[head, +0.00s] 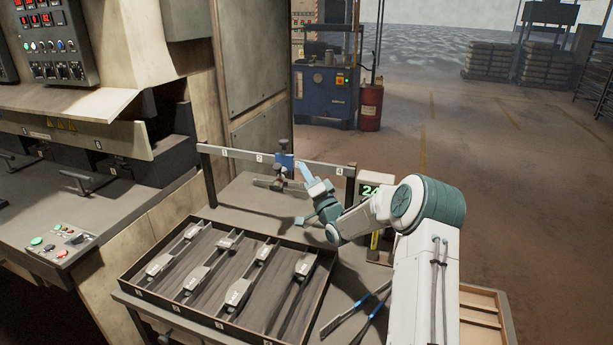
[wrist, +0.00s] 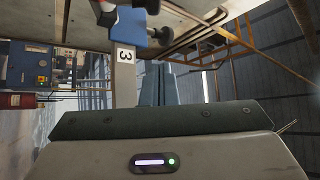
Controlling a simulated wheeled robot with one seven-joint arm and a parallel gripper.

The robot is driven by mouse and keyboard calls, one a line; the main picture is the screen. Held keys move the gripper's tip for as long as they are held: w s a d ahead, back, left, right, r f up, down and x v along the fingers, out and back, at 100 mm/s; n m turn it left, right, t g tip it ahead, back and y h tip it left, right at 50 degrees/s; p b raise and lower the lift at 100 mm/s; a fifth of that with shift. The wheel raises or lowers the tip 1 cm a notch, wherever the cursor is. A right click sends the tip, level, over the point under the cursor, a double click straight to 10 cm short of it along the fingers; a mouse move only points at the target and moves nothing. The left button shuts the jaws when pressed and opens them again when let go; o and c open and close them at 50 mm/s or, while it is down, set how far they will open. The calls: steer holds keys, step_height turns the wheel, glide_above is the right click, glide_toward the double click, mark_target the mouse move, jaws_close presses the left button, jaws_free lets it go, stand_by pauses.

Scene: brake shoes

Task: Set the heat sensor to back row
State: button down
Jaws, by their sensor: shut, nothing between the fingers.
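A blue block with dark knobs (head: 285,160), which looks like the heat sensor, sits on a grey rail (head: 238,155) behind the tray. The rail carries number labels; the block is between labels 2 and 4. In the wrist view the blue block (wrist: 135,27) shows at the top, beside label 3. My gripper (head: 304,168) is shut and empty, just right of the block in the head view. In the wrist view its closed fingers (wrist: 160,85) point up the picture, apart from the block.
A dark tray (head: 150,262) holds several brake shoes in rows on the table in front of the rail. A green display (head: 370,191) stands right of the rail. Blue-handled tongs (head: 345,318) lie right of the tray, near a wooden box (head: 480,297). A machine panel borders the left.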

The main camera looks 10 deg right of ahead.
step_height(320, 180, up, 3)
steer(key=p, duration=0.2)
glide_above(287, 171)
steer(key=s+d, duration=0.2)
steer(key=s, duration=0.1)
steer(key=shift+s+a+f+p, duration=0.25)
steer(key=shift+s+a+f, duration=0.1)
steer(key=shift+a+f, duration=0.3)
steer(key=shift+s+a+f+p, duration=0.2)
steer(key=shift+s+a+f, duration=0.15)
steer(key=shift+a+f, duration=0.3)
steer(key=shift+f+b, duration=0.15)
steer(key=shift+b, duration=0.25)
steer(key=shift+f+b, duration=0.15)
steer(key=shift+b, duration=0.45)
steer(key=b, duration=0.1)
steer(key=n+y+b, duration=0.1)
steer(key=b, duration=0.1)
steer(key=shift+s+a+f+n, duration=0.1)
steer(key=shift+s+f+n, duration=0.1)
steer(key=shift+n, duration=0.1)
